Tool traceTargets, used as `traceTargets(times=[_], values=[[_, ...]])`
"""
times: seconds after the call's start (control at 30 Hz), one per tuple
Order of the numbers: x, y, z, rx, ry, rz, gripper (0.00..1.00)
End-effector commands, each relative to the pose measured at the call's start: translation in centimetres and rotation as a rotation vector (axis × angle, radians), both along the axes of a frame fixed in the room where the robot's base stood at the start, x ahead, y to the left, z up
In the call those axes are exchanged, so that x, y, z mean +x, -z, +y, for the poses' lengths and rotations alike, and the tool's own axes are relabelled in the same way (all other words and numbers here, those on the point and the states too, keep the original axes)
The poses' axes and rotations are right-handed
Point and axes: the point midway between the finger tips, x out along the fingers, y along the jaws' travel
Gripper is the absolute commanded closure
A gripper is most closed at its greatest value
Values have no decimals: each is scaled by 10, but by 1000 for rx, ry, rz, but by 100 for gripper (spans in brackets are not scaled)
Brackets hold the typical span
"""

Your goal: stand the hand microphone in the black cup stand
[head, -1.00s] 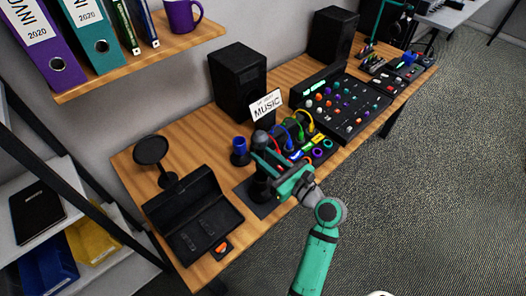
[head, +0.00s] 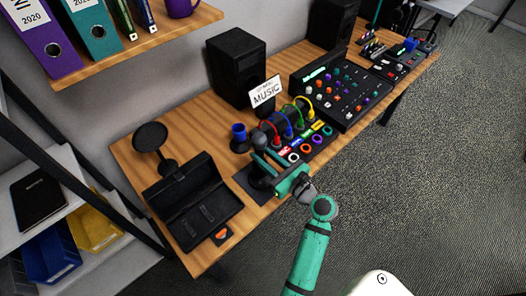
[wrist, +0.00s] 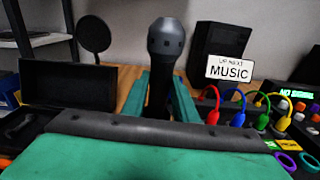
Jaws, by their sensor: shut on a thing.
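The hand microphone (head: 259,140) is upright, its dark grey head showing above my gripper (head: 265,168). In the wrist view the microphone (wrist: 165,45) stands between the two green fingers (wrist: 158,95), which are shut on its black body.
An open black case (head: 195,205) lies just left of the stand. Coloured cables (head: 290,122) and a MUSIC sign (head: 266,91) are close on the right, with a mixer (head: 345,90) beyond.

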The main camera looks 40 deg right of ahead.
Motion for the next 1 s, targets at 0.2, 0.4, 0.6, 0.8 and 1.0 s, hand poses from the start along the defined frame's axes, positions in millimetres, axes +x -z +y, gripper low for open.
traceTargets(times=[0.2,0.4,0.6,0.8,1.0], values=[[0,15,0,2,1,0,100],[0,25,0,2,1,-1,100],[0,30,0,0,1,-1,100],[0,30,0,-1,1,-1,100],[0,30,0,0,1,-1,52]])
